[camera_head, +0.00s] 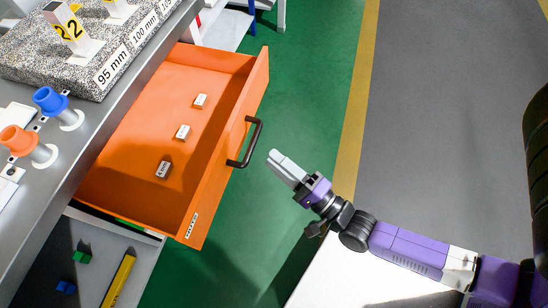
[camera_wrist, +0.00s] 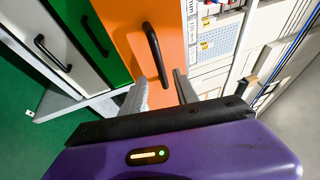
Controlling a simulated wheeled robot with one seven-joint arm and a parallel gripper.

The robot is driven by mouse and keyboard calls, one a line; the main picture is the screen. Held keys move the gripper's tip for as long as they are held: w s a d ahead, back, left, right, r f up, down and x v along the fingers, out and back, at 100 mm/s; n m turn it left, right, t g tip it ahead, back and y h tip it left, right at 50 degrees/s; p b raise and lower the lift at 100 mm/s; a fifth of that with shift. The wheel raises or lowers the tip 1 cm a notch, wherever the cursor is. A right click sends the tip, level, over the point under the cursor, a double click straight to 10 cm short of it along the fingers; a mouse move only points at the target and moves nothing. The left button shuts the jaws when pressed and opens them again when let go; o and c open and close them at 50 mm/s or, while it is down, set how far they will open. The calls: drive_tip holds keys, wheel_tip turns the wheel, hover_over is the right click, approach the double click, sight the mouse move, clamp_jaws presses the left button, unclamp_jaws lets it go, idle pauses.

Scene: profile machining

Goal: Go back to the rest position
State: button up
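My gripper (camera_head: 273,157) is in free space to the right of the open orange drawer (camera_head: 130,140), a short way from its dark handle (camera_head: 246,144). In the wrist view, the two grey fingers of my gripper (camera_wrist: 160,76) stand apart with nothing between them. The drawer's orange front (camera_wrist: 150,20) and its handle (camera_wrist: 156,55) are just beyond the fingertips. The handle looks untouched. My arm stretches in from the lower right of the head view.
Small white blocks (camera_head: 183,132) lie in the drawer. A grey worktop (camera_head: 90,125) holds a speckled block (camera_head: 75,50), a blue part (camera_head: 50,100) and an orange part (camera_head: 20,140). Green floor (camera_head: 310,75) is clear right of the drawer.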

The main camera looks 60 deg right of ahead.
idle(0.5)
drive_tip(key=n, duration=0.2)
drive_tip(key=a+r+n+y, duration=0.1)
drive_tip(key=n, duration=0.1)
drive_tip(key=a+n, duration=0.1)
drive_tip(key=n, duration=0.1)
drive_tip(key=shift+w+a+r+n+g, duration=0.2)
drive_tip(key=shift+n+g, duration=0.1)
drive_tip(key=shift+g, duration=0.1)
drive_tip(key=s+a+r+n+g+p, duration=0.4)
drive_tip(key=s+r+n+p, duration=0.1)
drive_tip(key=s+r+n, duration=0.8)
drive_tip(key=shift+s+a+r+y+p, duration=0.2)
drive_tip(key=shift+s+r+y+p, duration=0.15)
drive_tip(key=shift+r, duration=0.3)
